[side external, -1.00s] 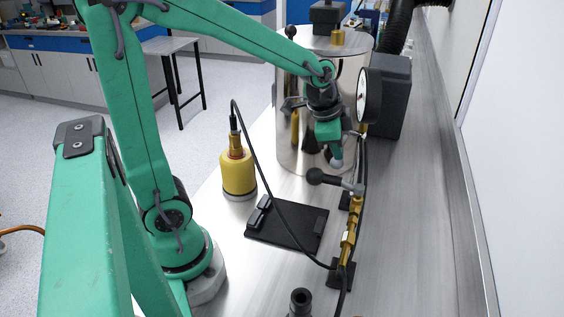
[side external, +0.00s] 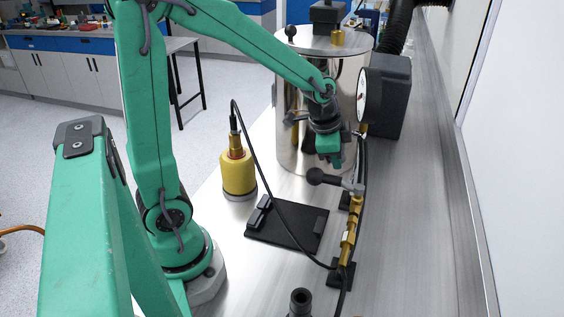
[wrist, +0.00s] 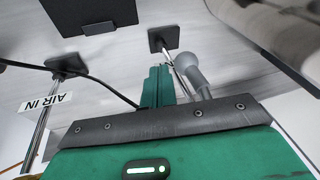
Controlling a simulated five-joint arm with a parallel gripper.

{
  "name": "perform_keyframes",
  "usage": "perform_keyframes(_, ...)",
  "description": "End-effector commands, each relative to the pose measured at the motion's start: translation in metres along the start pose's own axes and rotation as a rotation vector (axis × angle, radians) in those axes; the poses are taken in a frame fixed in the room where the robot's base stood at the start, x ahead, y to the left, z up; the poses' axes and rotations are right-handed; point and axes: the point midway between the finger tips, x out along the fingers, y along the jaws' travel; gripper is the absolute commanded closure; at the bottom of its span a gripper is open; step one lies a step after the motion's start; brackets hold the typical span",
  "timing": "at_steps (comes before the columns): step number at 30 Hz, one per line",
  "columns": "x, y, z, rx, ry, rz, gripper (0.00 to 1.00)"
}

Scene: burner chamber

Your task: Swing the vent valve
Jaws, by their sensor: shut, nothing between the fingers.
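In the wrist view the knob (wrist: 188,66) shows grey, on a thin metal rod, just right of my fingers. My gripper (side external: 335,164) is shut and empty, hanging just above the lever in front of the steel chamber. Its green fingertips (wrist: 158,75) are close together in the wrist view. I cannot tell whether they touch the knob.
The steel chamber (side external: 290,100) and a round gauge (side external: 370,95) stand close behind my gripper. A yellow canister (side external: 238,175) and a black plate (side external: 287,224) lie to the left. A black cable (side external: 290,235) loops across the bench. Bare bench (side external: 420,230) lies to the right.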

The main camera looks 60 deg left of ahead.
Motion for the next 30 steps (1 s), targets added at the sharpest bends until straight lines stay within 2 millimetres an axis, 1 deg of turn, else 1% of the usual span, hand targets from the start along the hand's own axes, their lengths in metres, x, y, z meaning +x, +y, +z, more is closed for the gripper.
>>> perform_keyframes(14,-0.002,-0.003,-0.002,-0.002,0.008,-0.008,1.00)
perform_keyframes(20,-0.006,-0.004,-0.002,-0.002,0.009,-0.009,1.00)
perform_keyframes(26,-0.021,-0.004,-0.003,-0.002,0.011,-0.011,1.00)
perform_keyframes(30,-0.036,-0.004,-0.003,-0.002,0.012,-0.012,1.00)
